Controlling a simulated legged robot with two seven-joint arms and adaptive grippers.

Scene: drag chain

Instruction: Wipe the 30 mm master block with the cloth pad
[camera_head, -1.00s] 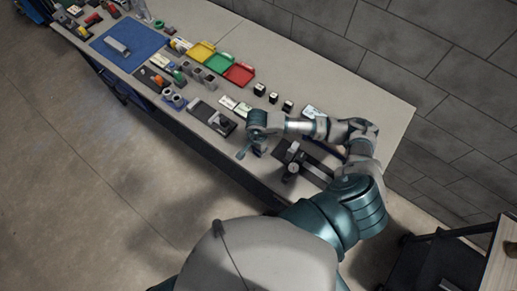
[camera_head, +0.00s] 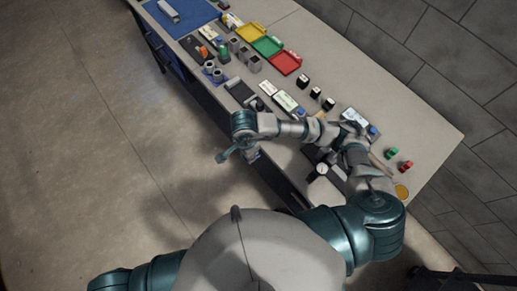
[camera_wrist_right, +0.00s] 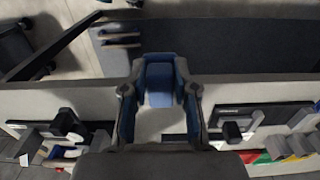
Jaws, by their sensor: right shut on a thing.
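My right gripper (camera_wrist_right: 160,98) is shut on a blue pad-like piece (camera_wrist_right: 160,75), which shows between its two fingers in the right wrist view. I take it to be the cloth pad. Three small black blocks with light faces (camera_head: 316,92) stand in a row on the bench; I cannot tell whether one is the 30 mm master block. My left gripper is not in view.
The grey bench (camera_head: 435,130) holds yellow, green and red trays (camera_head: 285,62), a blue mat (camera_head: 185,12) and a dial gauge (camera_head: 322,169) near my right forearm. Red and green pieces (camera_head: 405,165) stand at the right.

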